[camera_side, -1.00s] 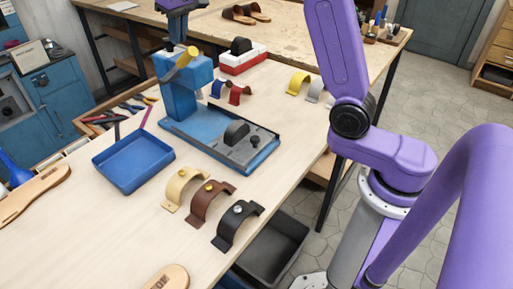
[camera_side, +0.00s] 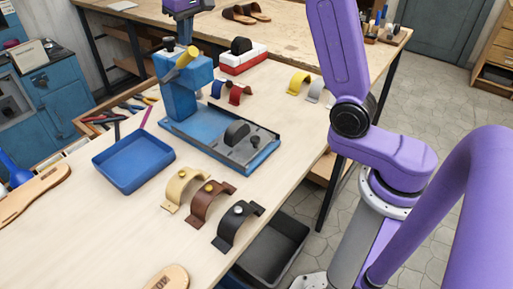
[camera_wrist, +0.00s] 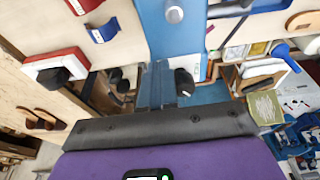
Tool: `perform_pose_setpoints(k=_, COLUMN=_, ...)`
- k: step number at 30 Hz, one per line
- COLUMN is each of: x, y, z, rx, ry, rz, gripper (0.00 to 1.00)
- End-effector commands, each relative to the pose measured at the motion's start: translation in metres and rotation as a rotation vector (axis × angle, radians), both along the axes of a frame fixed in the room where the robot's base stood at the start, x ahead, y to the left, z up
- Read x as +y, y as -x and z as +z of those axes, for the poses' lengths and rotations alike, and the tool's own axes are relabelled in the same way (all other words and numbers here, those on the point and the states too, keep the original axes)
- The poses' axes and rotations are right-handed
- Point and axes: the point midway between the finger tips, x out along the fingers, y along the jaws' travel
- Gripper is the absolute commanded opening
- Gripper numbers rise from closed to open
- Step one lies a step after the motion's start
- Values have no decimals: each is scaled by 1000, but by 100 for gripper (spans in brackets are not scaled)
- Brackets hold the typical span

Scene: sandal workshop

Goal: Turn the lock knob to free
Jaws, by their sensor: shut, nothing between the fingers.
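A blue press (camera_side: 178,90) stands on the bench with a yellow handle (camera_side: 186,57) on its head. A small dark knob (camera_side: 169,44) shows on top of the head, left of my gripper; I take it for the lock knob, but its setting is too small to read. My gripper (camera_side: 184,38) is shut and empty, over the head beside the knob. In the wrist view, the closed fingers (camera_wrist: 155,88) reach toward the blue press (camera_wrist: 192,35). A black knob (camera_wrist: 184,82) is just right of them. I cannot tell whether they touch.
A blue tray (camera_side: 134,162) lies left of the press base (camera_side: 200,125). Brown and black straps (camera_side: 210,204) stand in front. Blue and red straps (camera_side: 239,94) and a red-and-white block (camera_side: 243,64) are behind. A dark bin (camera_side: 272,250) is below the bench edge.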

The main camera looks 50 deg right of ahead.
Motion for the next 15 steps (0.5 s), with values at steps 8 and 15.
perform_pose_setpoints(k=8, x=6, y=0, z=25, rx=-11, ry=-5, rz=12, gripper=0)
perform_pose_setpoints(k=15, x=7, y=0, z=51, rx=-12, ry=-7, rz=14, gripper=0)
